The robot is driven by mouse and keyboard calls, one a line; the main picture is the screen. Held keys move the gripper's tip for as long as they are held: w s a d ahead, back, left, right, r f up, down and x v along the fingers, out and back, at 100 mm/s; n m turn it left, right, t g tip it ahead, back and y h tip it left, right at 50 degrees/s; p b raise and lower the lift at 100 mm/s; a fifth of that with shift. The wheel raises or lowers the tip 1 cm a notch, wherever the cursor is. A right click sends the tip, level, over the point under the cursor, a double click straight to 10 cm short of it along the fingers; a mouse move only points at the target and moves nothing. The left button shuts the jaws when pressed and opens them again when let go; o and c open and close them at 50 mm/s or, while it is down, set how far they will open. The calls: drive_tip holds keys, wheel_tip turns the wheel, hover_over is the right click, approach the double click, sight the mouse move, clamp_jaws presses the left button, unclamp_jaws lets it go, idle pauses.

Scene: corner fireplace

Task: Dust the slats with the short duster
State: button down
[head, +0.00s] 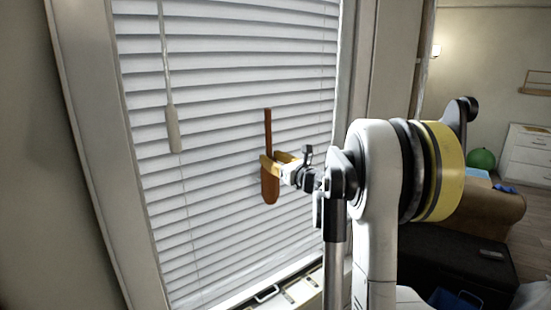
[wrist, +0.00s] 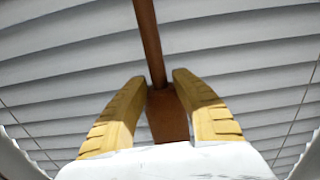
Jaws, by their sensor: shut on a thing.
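White horizontal blind slats (head: 225,80) fill the window in the head view and the background of the wrist view (wrist: 60,60). The short duster (head: 269,187) is brown, with a thin stick pointing up and a wider rounded part hanging below. My gripper (head: 269,164) has yellow fingers shut on the duster where the stick meets the wide part. In the wrist view the duster (wrist: 167,115) stands between the two fingertips (wrist: 160,82), its stick running up out of frame. The duster is in front of the slats; I cannot tell whether it touches them.
A blind cord with a pale toggle (head: 174,128) hangs left of the duster. The window frame (head: 98,150) borders the blind. A sill with a handle (head: 267,293) lies below. At the right are a dark chest (head: 455,265), a brown sofa (head: 495,212) and a green ball (head: 482,159).

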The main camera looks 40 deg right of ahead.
sight(249, 144)
drive_tip(key=shift+w+a, duration=0.2)
drive_tip(key=shift+a, duration=2.65)
drive_tip(key=shift+r+p, duration=0.75)
drive_tip(key=shift+r, duration=0.55)
drive_tip(key=shift+s+d+f, duration=0.1)
drive_tip(key=shift+s+d, duration=0.1)
drive_tip(key=shift+d, duration=1.6)
drive_tip(key=shift+s+d+b, duration=0.15)
drive_tip(key=shift+d, duration=2.8)
drive_tip(key=shift+s+d+b, duration=0.1)
drive_tip(key=shift+s+d, duration=0.05)
drive_tip(key=shift+d, duration=2.75)
drive_tip(key=shift+s+d+b, duration=0.15)
drive_tip(key=shift+d, duration=2.8)
drive_tip(key=shift+r+p, duration=0.8)
drive_tip(key=shift+r, duration=0.5)
drive_tip(key=shift+w+a+b, duration=0.2)
drive_tip(key=shift+a, duration=3.35)
drive_tip(key=shift+w+a+b, duration=0.15)
drive_tip(key=shift+w+a, duration=0.1)
drive_tip(key=shift+a, duration=3.3)
drive_tip(key=shift+w+a+b, duration=0.2)
drive_tip(key=shift+a, duration=3.35)
